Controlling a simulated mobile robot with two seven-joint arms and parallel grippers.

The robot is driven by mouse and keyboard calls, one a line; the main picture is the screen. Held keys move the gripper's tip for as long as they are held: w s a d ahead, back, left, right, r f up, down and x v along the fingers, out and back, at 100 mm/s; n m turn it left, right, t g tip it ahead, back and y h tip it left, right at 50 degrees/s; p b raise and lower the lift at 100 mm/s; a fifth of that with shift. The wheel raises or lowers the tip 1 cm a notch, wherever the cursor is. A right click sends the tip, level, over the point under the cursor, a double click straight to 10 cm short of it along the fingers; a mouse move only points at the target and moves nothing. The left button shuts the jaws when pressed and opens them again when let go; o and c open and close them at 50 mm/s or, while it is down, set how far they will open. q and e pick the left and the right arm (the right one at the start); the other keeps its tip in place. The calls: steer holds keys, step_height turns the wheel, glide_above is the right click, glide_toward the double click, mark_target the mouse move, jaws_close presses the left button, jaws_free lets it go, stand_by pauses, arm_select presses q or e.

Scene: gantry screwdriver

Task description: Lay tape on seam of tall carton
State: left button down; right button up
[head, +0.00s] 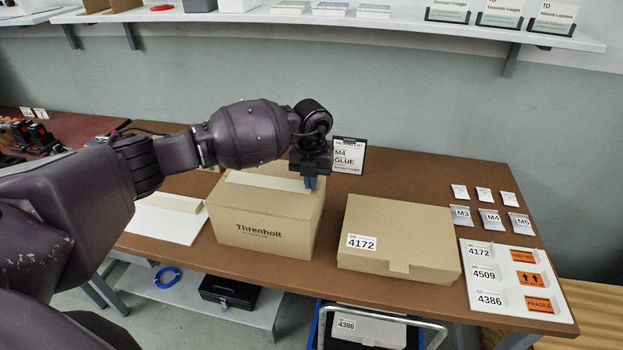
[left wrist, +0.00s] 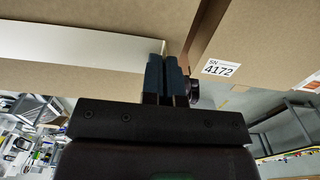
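The tall carton (head: 262,226), marked Threnholt, stands on the brown table with its top closed. A pale tape strip (head: 268,181) runs along its top and also shows in the left wrist view (left wrist: 85,45). My left gripper (head: 311,183) points down at the right end of the strip, over the carton's right edge. In the left wrist view its dark blue fingers (left wrist: 166,75) are close together, and the strip's end meets them. I cannot tell whether tape is between them. Another pale strip (head: 175,203) lies on a white board (head: 160,222). My right gripper is not seen.
A flat carton (head: 395,238) labelled 4172 stands right of the tall carton, with a gap between. A label board (head: 510,290) and small packets (head: 490,219) lie at the right. A sign (head: 347,155) stands behind. A shelf (head: 400,27) runs above the table.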

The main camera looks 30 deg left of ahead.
arm_select(q)
steer(key=c, duration=1.8)
jaws_free()
steer(key=o, duration=0.5)
steer(key=shift+r, duration=0.15)
